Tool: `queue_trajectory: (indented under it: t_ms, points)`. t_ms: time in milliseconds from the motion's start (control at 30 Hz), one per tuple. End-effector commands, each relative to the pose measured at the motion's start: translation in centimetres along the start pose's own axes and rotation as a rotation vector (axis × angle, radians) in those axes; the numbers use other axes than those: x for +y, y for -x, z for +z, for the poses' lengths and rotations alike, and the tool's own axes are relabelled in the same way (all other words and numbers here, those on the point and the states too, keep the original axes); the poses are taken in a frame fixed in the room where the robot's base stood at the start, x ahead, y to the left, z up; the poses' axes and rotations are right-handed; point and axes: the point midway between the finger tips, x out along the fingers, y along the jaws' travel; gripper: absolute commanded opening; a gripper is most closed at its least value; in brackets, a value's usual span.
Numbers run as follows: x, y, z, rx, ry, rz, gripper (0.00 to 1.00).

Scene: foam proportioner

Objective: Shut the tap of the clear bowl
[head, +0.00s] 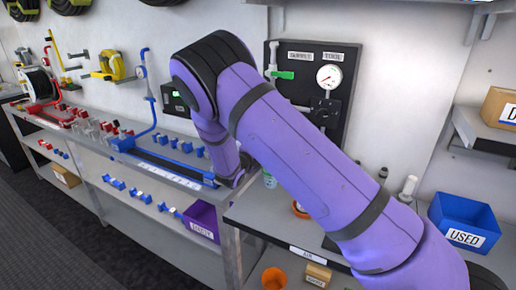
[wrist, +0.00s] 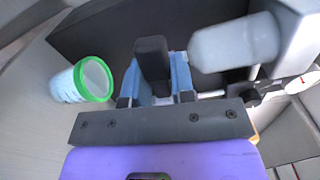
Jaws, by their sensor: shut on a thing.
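In the wrist view, my gripper (wrist: 158,80) has its blue fingers closed around a dark upright block, which looks like the handle of the tap (wrist: 152,58). A pale, cloudy cylinder, which looks like the clear bowl (wrist: 238,42), lies across the upper right of that view. Its rounded end is just right of the fingers. Where the tap joins the bowl is hidden. In the head view, my purple arm covers my gripper, the bowl and the tap.
A green-rimmed cup (wrist: 85,80) stands left of the fingers. The black panel (head: 348,62) carries a gauge (head: 329,76) and a green-handled valve (head: 283,74). A blue USED bin (head: 465,222) is at the right. An orange cup (head: 274,278) sits on the lower shelf.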

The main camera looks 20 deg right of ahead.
Motion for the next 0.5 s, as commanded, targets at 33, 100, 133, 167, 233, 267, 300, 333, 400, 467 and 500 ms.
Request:
queue_trajectory:
  t_ms: [33,100,133,167,233,267,300,333,400,467,500]
  points:
    - [0.18,0.07,0.01,-0.001,0.027,0.001,0.00]
    - [0.31,0.08,0.01,-0.001,0.063,0.001,0.00]
    - [0.36,0.09,0.01,-0.001,0.075,0.001,0.00]
    - [0.40,0.10,0.02,-0.002,0.088,0.001,0.00]
    - [0.49,0.11,0.02,-0.002,0.111,0.002,0.00]
    - [0.52,0.11,0.02,-0.002,0.121,0.002,0.00]
    - [0.55,0.11,0.02,-0.002,0.130,0.002,0.00]
    - [0.57,0.11,0.01,-0.002,0.136,0.002,0.00]
    - [0.60,0.11,0.00,-0.002,0.147,0.002,0.00]
    - [0.61,0.10,-0.01,-0.002,0.154,0.002,0.00]
    - [0.62,0.10,-0.01,-0.002,0.157,0.002,0.00]
